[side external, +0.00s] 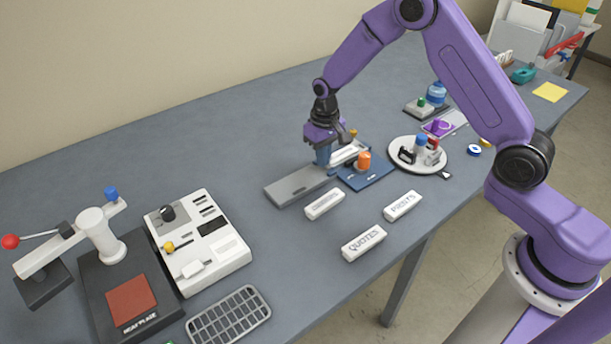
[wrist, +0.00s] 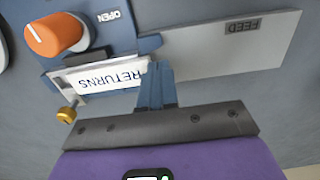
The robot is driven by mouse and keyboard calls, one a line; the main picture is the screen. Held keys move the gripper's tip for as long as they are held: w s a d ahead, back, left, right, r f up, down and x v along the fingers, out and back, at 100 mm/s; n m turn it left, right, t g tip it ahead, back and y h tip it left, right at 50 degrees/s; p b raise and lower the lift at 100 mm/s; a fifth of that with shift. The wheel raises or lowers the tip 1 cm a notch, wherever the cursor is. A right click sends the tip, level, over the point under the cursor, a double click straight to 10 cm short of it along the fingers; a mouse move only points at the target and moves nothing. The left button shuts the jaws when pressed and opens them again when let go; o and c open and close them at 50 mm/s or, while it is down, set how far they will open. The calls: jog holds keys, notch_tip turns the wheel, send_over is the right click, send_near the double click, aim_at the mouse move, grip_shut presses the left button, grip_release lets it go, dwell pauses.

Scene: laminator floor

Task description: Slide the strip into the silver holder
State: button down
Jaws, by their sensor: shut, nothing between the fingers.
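The white strip (wrist: 118,77) reads RETURNS in the wrist view and lies within the silver holder (wrist: 62,81), its right end at the holder's right side. In the side view the holder (side external: 356,147) sits on a blue base (side external: 371,177), partly behind my gripper. My gripper (wrist: 155,68) is shut and empty, its blue fingers pointing down at the right end of the strip; whether they touch it I cannot tell. In the side view my gripper (side external: 322,165) stands low over the grey feed plate (side external: 290,187).
An orange knob (wrist: 56,34) marked OPEN and a brass knob (wrist: 67,115) flank the holder. White label blocks (side external: 363,243) lie in front. A round tray (side external: 432,165) with stamps stands right; a control box (side external: 198,240) and heat plate (side external: 130,300) stand left.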

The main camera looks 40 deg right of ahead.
jog(key=shift+d, duration=0.7)
jog(key=shift+d, duration=0.25)
jog(key=shift+d, duration=0.55)
jog(key=shift+a, duration=0.5)
notch_tip(320, 180, up, 12)
dwell(1.4)
